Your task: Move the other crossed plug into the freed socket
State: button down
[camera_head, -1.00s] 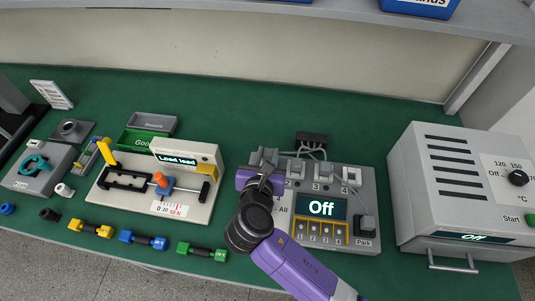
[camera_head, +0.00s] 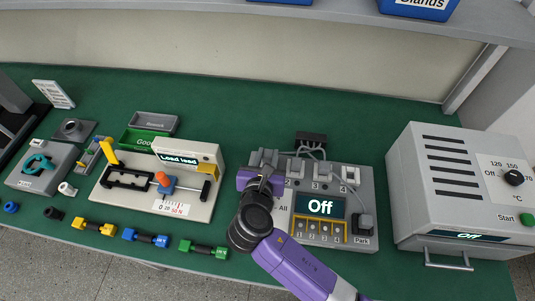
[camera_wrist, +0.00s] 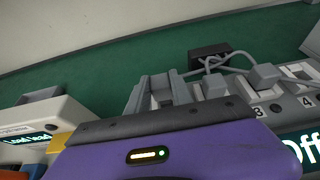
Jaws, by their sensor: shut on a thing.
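My gripper (camera_head: 265,163) is at the back left of the grey socket panel (camera_head: 283,215), at its leftmost socket position. It is shut on a grey plug, mostly hidden between the fingers; the wrist view shows the plug (camera_wrist: 159,88) there. I cannot tell whether the plug is seated. Another plug (camera_head: 364,222) sits at the Park place, front right. The panel display (camera_head: 320,206) reads Off.
Grey cables run to a black block (camera_head: 311,139) behind the panel. A white oven (camera_head: 425,180) stands close on the right. A load tester (camera_head: 150,195) stands left, with yellow, blue and green parts in front.

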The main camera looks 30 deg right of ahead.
jog(key=shift+f, duration=1.05)
dwell(0.8)
jog(key=c, duration=1.1)
grip_release()
jog(key=shift+o, duration=0.2)
jog(key=shift+a, duration=0.1)
jog(key=b+v, duration=0.1)
jog(key=v, duration=0.6)
jog(key=shift+s+a+r, duration=0.1)
jog(key=shift+s+a, duration=0.05)
jog(key=shift+s, duration=0.15)
